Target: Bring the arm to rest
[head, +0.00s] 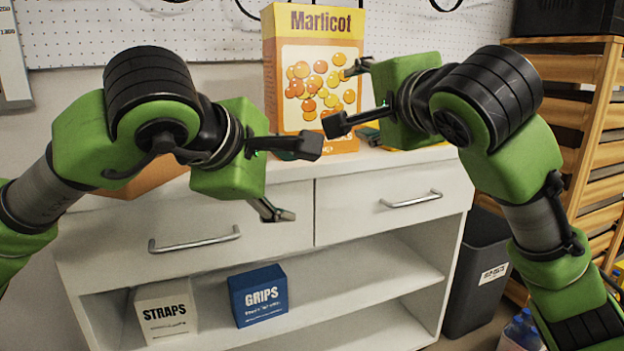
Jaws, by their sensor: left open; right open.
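My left gripper (291,178) is at the centre left, in front of the white cabinet's upper left drawer. Its two fingers are spread apart with nothing between them. My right gripper (346,96) is at the centre right, in front of the right part of the cereal box. Its fingers are also spread, with nothing visible between them. The two grippers are apart but close, the right one higher. Both arms are green and grey and bent at the wrist.
A dark bin (477,285) and wooden rack (602,130) stand at right. A pegboard (160,30) is behind.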

